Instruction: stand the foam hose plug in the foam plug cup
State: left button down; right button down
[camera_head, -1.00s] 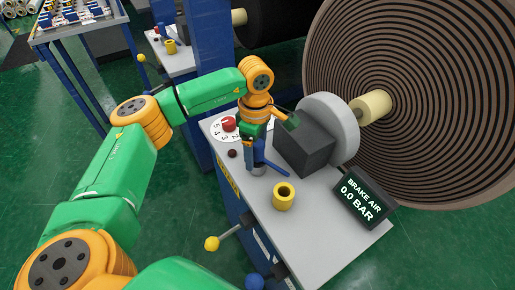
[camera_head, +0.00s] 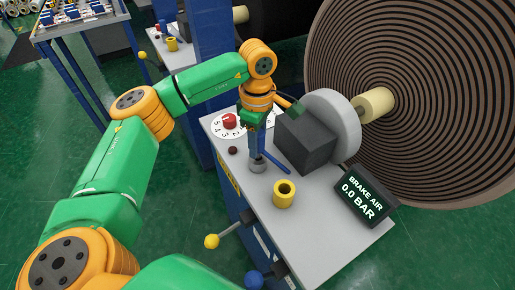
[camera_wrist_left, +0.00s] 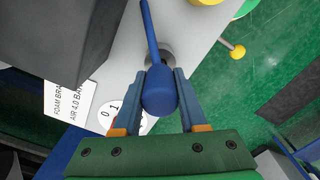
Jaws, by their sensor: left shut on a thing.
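The foam hose plug (camera_wrist_left: 158,92) is blue with a rounded head and a straight blue tail. My left gripper (camera_head: 256,153) is shut on it, with one finger on each side of the head in the left wrist view. In the head view the blue tail (camera_head: 276,162) sticks out to the right of the fingers. A grey round socket (camera_head: 257,166) is directly below; the fingers hide whether the plug's lower end touches it. The yellow foam plug cup (camera_head: 284,195) stands upright and looks empty, nearer and to the right. My right gripper is not in view.
A dark block (camera_head: 305,143) with a grey disc and the large roll (camera_head: 420,90) stand right of my gripper. A BRAKE AIR display (camera_head: 364,197) reads 0.0 BAR. A red knob (camera_head: 230,121) sits on a numbered dial. The grey top (camera_head: 315,230) is clear around the cup.

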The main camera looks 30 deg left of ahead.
pick_arm(q)
jog(key=s+d+r+p, duration=0.4)
jog(key=s+d+r, duration=0.3)
jog(key=s+r, duration=0.5)
jog(key=w+d+f+b, duration=0.1)
jog(key=w+d+f, duration=0.2)
jog(key=w+f, duration=0.3)
notch_tip(320, 180, down, 2)
jog(key=shift+f+b, duration=0.25)
jog(key=shift+b, duration=0.15)
dwell(0.5)
